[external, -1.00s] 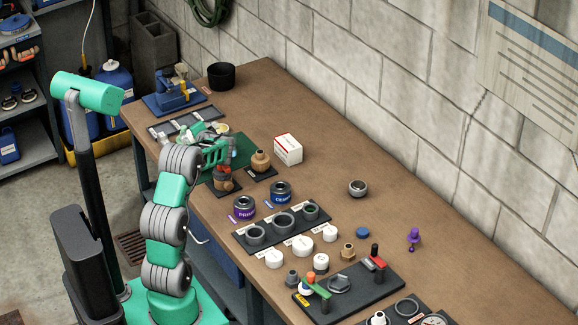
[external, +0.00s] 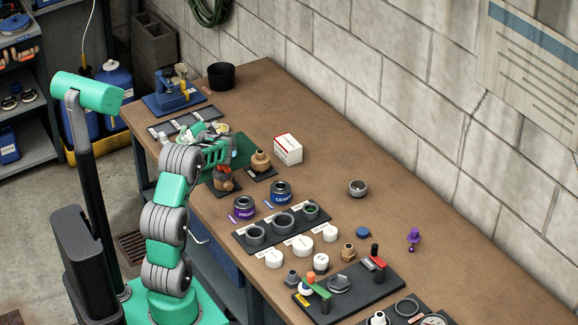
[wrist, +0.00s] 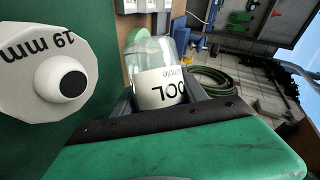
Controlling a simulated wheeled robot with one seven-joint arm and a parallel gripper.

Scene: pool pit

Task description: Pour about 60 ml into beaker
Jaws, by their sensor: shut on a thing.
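My gripper (wrist: 165,98) is shut on a clear bottle (wrist: 150,48) with a white label reading "OOL" and "sample" in the wrist view. The bottle is tilted in that view, and its lower part is hidden behind the green hand. In the external view my gripper (external: 212,150) is over the left part of the bench, and the bottle is too small and covered to make out clearly. I cannot pick out the beaker for certain; small clear items (external: 190,136) stand close to the hand. The liquid level cannot be told.
A white octagonal piece marked "19 mm" (wrist: 48,75) is close at left in the wrist view. On the bench (external: 320,180) are a white box (external: 288,149), a brown fitting (external: 261,160), purple (external: 244,208) and blue (external: 281,193) tins. The back right of the bench is mostly clear.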

